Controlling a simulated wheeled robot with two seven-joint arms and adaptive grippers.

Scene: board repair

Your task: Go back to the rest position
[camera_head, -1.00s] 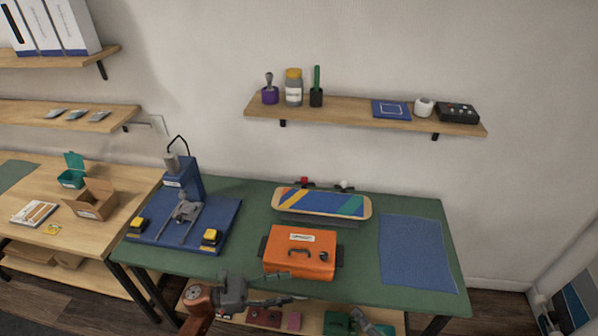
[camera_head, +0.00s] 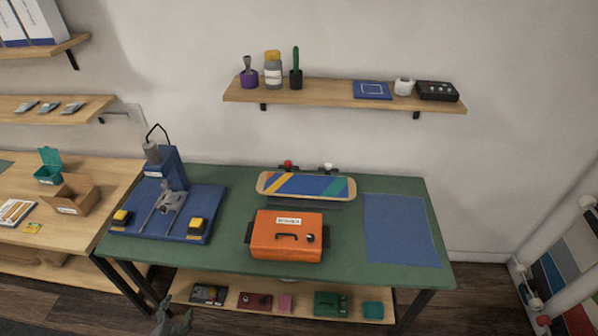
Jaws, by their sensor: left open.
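My left gripper (camera_head: 176,322) shows at the bottom edge of the head view, in front of the green-topped workbench (camera_head: 345,266) and below its top. It is open, and nothing shows between its fingers. Most of the arm behind it is out of the picture. My right gripper is not in view. On the bench stand an orange toolbox (camera_head: 288,248), a striped skateboard deck (camera_head: 306,186) behind it, and a blue press fixture (camera_head: 168,197) at the left.
A blue mat (camera_head: 400,230) lies at the bench's right end. The lower shelf (camera_head: 300,308) holds several small parts. A wall shelf (camera_head: 330,92) carries jars and a black box. A wooden table (camera_head: 100,205) stands left. A white rack (camera_head: 560,270) is at the right.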

